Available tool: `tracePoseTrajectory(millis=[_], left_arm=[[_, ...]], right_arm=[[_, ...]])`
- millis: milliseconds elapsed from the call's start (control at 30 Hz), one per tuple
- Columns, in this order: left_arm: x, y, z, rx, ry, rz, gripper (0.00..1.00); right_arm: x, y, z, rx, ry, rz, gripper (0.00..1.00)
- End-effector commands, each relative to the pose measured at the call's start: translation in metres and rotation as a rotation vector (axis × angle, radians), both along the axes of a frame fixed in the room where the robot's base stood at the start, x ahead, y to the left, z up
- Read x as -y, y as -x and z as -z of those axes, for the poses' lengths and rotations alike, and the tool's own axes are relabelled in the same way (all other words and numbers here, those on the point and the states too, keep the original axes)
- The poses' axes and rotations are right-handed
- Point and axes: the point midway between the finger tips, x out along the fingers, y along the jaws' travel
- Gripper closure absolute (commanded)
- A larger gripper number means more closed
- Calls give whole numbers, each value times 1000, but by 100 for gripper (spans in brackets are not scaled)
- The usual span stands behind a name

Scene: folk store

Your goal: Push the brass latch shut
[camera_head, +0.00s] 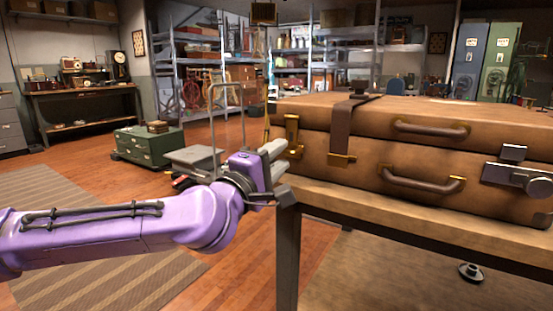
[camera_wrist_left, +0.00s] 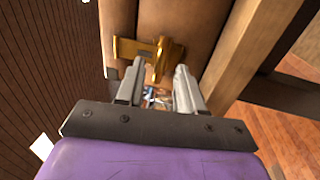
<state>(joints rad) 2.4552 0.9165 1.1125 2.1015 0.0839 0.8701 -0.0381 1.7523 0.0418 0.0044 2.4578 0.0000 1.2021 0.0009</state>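The brass latch (camera_head: 292,128) is on the left part of the brown suitcase's front (camera_head: 360,150), left of a leather strap. In the left wrist view the latch (camera_wrist_left: 135,48) shows as a gold plate with a tab standing out across it. My left gripper (camera_head: 279,163) is just below and in front of the latch in the head view. In the left wrist view its two fingers (camera_wrist_left: 160,75) are apart with nothing held between them, and their tips are close to the latch. I cannot tell whether they touch it. My right gripper is not in view.
The suitcase lies on a wooden table (camera_head: 400,212) with a dark metal leg. A silver latch (camera_head: 516,176) and two brown handles are farther right on the suitcase. A green chest (camera_head: 146,147) and a grey trolley (camera_head: 195,155) stand on the floor at left.

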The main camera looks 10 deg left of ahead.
Motion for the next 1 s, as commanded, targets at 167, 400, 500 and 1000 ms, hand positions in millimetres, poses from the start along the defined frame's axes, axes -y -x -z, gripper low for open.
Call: tracePoseTrajectory(millis=[167,400,500,1000], left_arm=[[-1,1,-1,1,0,-1,63],[-15,42,4,3,3,0,63],[-23,65,8,2,4,1,63],[-33,98,18,0,0,1,63]], right_arm=[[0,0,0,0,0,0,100],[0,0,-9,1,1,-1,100],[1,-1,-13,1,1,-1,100],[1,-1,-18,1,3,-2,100]])
